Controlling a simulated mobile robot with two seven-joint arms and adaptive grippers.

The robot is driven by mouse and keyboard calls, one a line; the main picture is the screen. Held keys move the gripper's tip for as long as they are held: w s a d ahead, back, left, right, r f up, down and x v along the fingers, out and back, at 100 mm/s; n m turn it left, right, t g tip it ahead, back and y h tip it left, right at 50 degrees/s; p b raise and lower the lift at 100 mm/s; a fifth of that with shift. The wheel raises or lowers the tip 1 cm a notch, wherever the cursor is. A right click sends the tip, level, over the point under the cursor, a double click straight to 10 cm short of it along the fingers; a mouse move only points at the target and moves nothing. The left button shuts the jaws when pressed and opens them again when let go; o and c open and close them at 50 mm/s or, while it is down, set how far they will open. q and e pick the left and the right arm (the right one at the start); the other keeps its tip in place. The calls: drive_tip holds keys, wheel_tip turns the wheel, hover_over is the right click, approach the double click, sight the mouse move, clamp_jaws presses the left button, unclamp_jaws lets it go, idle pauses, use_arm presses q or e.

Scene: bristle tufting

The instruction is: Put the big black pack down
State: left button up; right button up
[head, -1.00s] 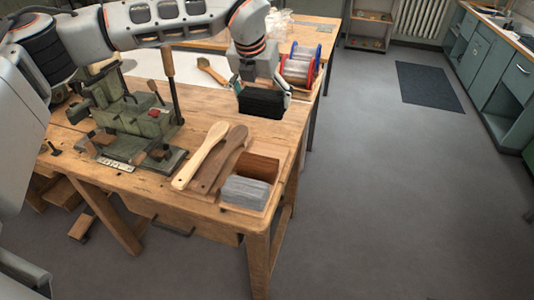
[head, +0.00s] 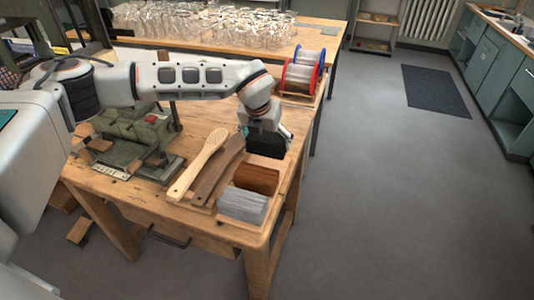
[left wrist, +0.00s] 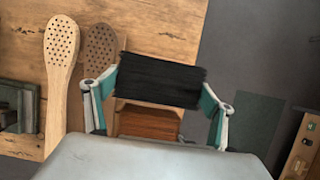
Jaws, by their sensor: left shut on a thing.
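The big black pack (left wrist: 160,80) is a dark block of bristles, held between the two fingers of my left gripper (left wrist: 157,103). In the head view the black pack (head: 266,144) shows under my left gripper (head: 264,138), just behind the brown bristle pack (head: 257,178). The brown pack also shows below the black one in the left wrist view (left wrist: 148,123). A grey pack (head: 242,205) lies in front of the brown one in a wooden tray (head: 272,212). I cannot tell whether the black pack touches the tray. My right gripper is not in view.
A light wooden brush blank (head: 199,163) and a darker one (head: 218,172) lie left of the packs. A green tufting machine (head: 137,140) stands further left. Wire spools (head: 301,72) stand at the bench's back right. Many glasses (head: 200,22) cover the rear table.

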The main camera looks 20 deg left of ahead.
sight(267, 153)
use_arm(q)
drive_tip(key=shift+f, duration=0.6)
wheel_tip(267, 153, down, 4)
drive_tip(key=shift+f, duration=0.15)
drive_tip(key=o, duration=1.2)
drive_tip(key=shift+f, duration=0.1)
drive_tip(key=shift+o, duration=0.2)
